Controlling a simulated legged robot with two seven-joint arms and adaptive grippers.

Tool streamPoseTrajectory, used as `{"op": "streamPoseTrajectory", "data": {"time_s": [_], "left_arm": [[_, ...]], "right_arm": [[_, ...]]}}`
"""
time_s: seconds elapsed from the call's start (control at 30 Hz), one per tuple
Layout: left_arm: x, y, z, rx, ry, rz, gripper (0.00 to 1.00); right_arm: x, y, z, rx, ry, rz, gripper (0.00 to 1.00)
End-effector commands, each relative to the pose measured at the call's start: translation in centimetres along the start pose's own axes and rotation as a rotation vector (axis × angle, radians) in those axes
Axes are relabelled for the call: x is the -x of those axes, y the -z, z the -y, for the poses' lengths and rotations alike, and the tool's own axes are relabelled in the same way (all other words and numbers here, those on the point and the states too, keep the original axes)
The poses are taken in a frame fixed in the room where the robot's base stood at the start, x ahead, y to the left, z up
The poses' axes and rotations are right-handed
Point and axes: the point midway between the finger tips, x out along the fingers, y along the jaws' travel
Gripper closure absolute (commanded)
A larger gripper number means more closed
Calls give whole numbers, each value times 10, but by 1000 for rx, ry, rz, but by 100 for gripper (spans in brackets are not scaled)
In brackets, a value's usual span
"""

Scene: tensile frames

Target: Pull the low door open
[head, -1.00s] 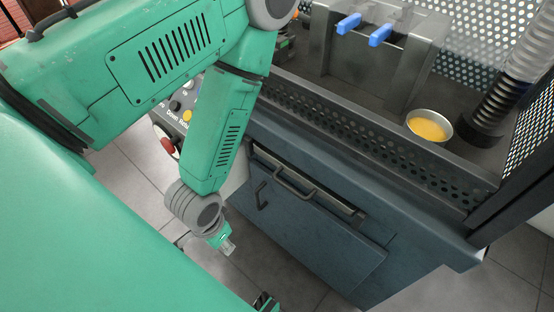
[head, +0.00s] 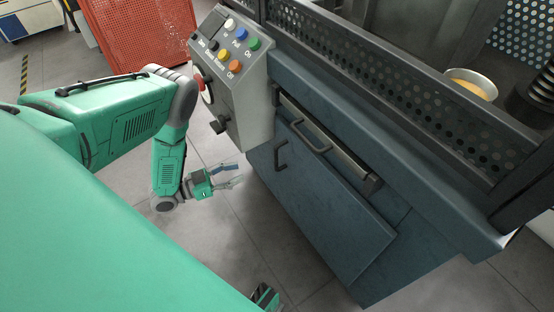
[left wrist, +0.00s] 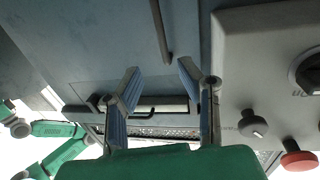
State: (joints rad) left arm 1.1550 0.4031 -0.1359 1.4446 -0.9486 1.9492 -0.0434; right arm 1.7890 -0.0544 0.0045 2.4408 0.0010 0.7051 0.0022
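The low door (head: 330,205) is a blue-grey panel on the front of the machine's cabinet and looks shut. Its dark bar handle (head: 281,153) is near its upper left corner. My left gripper (head: 232,176) is open and empty, to the left of this handle and apart from it. In the left wrist view the two blue-padded fingers (left wrist: 157,82) are spread, with the door handle (left wrist: 160,32) beyond their tips, roughly in line with the gap.
A second handle (head: 311,137) is on a drawer-like front above the door. A control box (head: 236,70) with coloured buttons and knobs juts out above and left of the door. A red perforated panel (head: 138,32) stands behind. Grey floor (head: 225,235) is clear before the cabinet.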

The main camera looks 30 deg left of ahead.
Motion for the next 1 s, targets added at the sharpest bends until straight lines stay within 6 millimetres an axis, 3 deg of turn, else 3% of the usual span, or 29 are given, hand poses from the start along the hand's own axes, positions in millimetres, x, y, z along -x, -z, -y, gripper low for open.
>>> {"op": "streamPoseTrajectory", "data": {"time_s": [0.17, 0.7, 1.0], "left_arm": [[-12, 1, 1, -4, -10, -18, 68], [-117, 2, -1, -5, -9, -15, 68], [-135, 3, 0, -4, -6, -12, 68]], "right_arm": [[-3, 0, 0, 0, 0, 0, 100], [-23, -1, 0, 0, 0, 0, 100], [-26, -1, 0, 0, 0, 0, 100]]}}
